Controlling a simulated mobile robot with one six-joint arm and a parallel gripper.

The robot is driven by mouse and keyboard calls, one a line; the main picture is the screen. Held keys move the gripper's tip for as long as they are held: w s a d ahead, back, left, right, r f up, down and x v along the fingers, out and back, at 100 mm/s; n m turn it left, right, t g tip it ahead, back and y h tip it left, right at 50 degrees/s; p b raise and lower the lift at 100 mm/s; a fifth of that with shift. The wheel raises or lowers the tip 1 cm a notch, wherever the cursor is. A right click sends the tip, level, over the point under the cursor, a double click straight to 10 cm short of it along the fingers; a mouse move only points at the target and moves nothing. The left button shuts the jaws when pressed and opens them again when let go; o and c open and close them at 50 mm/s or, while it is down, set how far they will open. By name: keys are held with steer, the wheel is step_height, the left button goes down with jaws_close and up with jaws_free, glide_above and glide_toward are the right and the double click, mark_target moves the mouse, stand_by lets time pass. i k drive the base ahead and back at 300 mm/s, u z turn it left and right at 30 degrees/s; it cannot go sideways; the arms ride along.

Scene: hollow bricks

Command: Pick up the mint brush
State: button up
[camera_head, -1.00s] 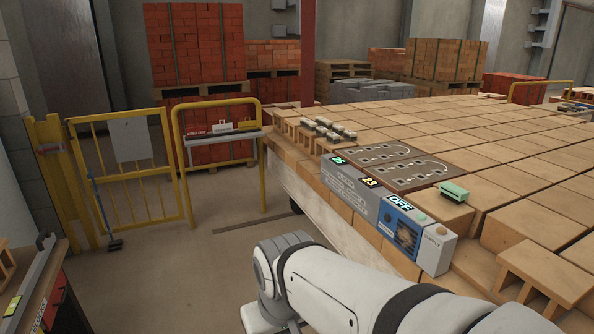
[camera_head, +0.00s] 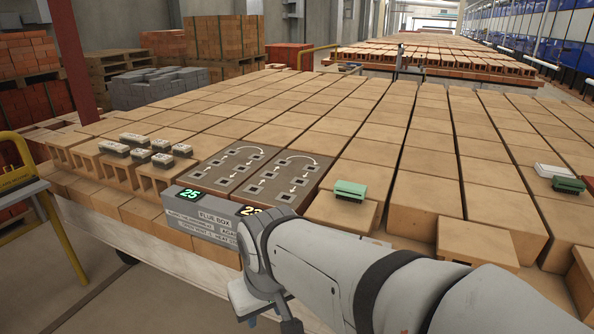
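A mint-green brush-like block (camera_head: 350,191) with a darker lower edge lies on a tan hollow brick, right of the brown panel with arrows. A darker green piece (camera_head: 568,184) lies farther right, beside a white one (camera_head: 556,171); I cannot tell if these are brushes too. My white arm reaches in from the lower right, its bend in front of the grey box and left of and nearer than the mint brush. The fingers of my gripper do not show. Nothing is seen touching the mint brush.
The brown panel (camera_head: 268,176) with slots lies on the bricks. Several grey-white small blocks (camera_head: 137,138) stand left of it. A grey box (camera_head: 203,223) with lit digits, partly behind my arm, sits at the table's front edge. A yellow rail (camera_head: 62,235) stands at the left.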

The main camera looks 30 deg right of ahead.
mark_target(343, 189)
steer(key=z, duration=0.65)
steer(key=i, duration=1.1)
steer(key=z, duration=0.7)
steer(key=k, duration=0.75)
steer(key=z, duration=0.15)
steer(key=i, duration=0.8)
steer(key=u, duration=0.1)
